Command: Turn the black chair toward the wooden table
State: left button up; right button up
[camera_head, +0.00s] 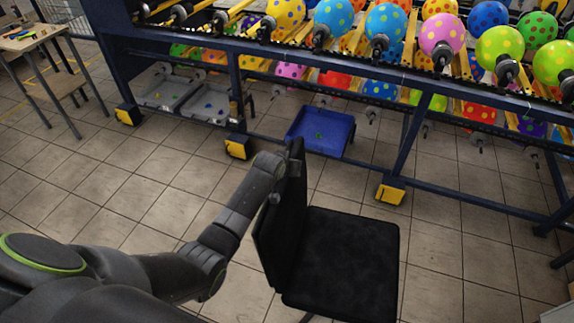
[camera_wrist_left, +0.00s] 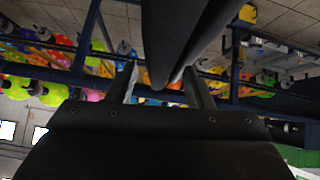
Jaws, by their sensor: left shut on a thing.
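The black chair (camera_head: 345,255) stands in the lower middle of the head view. Its backrest (camera_head: 280,225) is on the left side and its seat extends to the right, so it faces right, away from the wooden table (camera_head: 28,38) at the upper left. My left arm reaches in from the left to the upper backrest. In the left wrist view my left gripper (camera_wrist_left: 163,85) has a finger on each side of the dark backrest (camera_wrist_left: 185,35) and is shut on it. In the head view the fingers are mostly hidden. My right gripper is not in view.
A blue rack (camera_head: 330,60) with several dotted balloons runs across the back, with yellow feet on the floor. Open tiled floor (camera_head: 130,205) lies between chair and table.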

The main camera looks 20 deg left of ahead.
pick_arm(q)
jog(key=o, duration=1)
jog(key=shift+r, duration=0.1)
jog(key=shift+c, duration=0.2)
jog(key=o, duration=0.4)
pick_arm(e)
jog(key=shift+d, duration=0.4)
pick_arm(q)
jog(key=b+v, duration=0.1)
jog(key=v, duration=1.6)
jog(key=shift+s+a, duration=0.1)
jog(key=shift+s, duration=0.05)
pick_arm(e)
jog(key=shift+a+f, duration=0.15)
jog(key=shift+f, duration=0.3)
